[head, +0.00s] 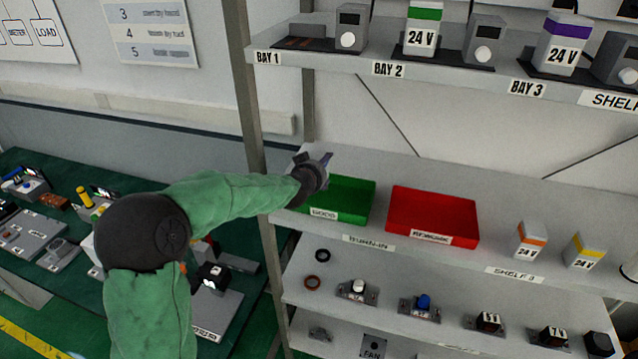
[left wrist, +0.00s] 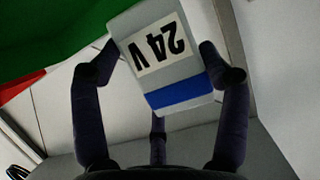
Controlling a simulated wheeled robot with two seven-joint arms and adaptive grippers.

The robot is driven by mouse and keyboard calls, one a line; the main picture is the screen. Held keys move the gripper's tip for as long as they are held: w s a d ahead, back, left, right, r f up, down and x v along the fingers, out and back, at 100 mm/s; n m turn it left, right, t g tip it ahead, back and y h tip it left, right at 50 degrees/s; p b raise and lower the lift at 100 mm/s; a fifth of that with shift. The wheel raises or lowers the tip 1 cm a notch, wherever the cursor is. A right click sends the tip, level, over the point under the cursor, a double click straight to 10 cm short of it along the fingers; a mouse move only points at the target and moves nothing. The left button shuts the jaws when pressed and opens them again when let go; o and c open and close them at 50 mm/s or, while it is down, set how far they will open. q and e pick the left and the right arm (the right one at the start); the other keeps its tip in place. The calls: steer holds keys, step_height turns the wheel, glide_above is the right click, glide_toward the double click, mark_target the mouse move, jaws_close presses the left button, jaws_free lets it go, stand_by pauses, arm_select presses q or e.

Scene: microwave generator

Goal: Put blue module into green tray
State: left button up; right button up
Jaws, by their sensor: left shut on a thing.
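The blue module (left wrist: 160,55) is a grey-white block with a blue band and a "24 V" label. In the left wrist view it sits between the fingers of my left gripper (left wrist: 155,60), which is shut on it. In the head view my left gripper (head: 318,168) is over the back left part of the green tray (head: 352,214) on the middle shelf, and the module cannot be made out there. The green tray also shows at the upper left of the left wrist view (left wrist: 40,25). My right gripper is not in view.
A red tray (head: 432,212) stands just right of the green tray. Orange-banded (head: 531,240) and yellow-banded (head: 584,250) modules stand further right. A shelf post (head: 243,90) rises left of my gripper. The upper shelf (head: 430,82) holds green and purple modules. The green tray's visible floor is clear.

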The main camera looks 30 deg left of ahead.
arm_select(q)
steer(key=shift+w+a+f, duration=0.35)
steer(key=shift+f, duration=0.15)
step_height(320, 180, down, 3)
steer(key=shift+w+a+f+b, duration=0.1)
steer(key=shift+b, duration=0.3)
steer(key=shift+f, duration=0.15)
steer(key=o, duration=1.1)
steer(key=shift+c, duration=0.2)
